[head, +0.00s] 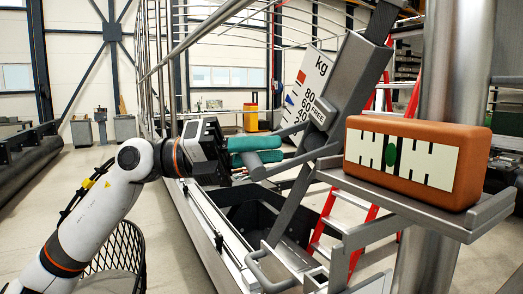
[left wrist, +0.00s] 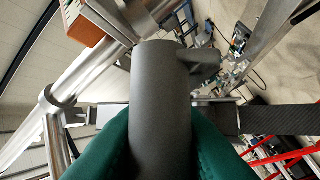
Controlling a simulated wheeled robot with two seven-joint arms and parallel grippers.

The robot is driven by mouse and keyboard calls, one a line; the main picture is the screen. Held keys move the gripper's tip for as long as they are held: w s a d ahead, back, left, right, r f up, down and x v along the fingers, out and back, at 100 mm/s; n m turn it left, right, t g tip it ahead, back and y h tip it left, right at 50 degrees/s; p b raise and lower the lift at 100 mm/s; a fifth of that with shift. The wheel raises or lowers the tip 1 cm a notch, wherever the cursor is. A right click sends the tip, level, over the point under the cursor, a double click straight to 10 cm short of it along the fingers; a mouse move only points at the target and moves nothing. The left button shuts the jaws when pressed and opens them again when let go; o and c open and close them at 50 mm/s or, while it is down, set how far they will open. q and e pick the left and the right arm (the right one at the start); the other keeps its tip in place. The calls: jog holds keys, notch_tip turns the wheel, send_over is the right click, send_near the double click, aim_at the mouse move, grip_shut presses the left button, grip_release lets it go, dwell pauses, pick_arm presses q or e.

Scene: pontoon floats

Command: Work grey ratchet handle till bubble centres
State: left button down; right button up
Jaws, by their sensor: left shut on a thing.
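My left gripper (head: 268,151) comes in from the left with its green-padded fingers shut on the grey ratchet handle. In the left wrist view the handle (left wrist: 160,95) is a thick dark grey cylinder between the green pads (left wrist: 108,150). In the head view the pads and gripper hide much of it. An orange-brown level block (head: 478,165) stands on a grey shelf at the right. Its white scale has black marks and a green bubble (head: 392,152), a little left of the strip's middle. My right gripper is not in view.
A slanted grey post (head: 350,72) carries a kg dial (head: 309,85) behind the handle. A metal shelf (head: 440,222) juts out under the level block. A red ladder (head: 328,213) and a thick upright pipe (head: 452,62) stand close by. Open floor lies at the left.

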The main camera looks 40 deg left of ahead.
pick_arm(q)
jog(key=c, duration=1.3)
grip_release()
jog(key=shift+o, duration=0.2)
jog(key=b+v, duration=0.8)
jog(key=v, duration=0.4)
jog(key=shift+b, duration=0.35)
jog(key=shift+c, duration=0.5)
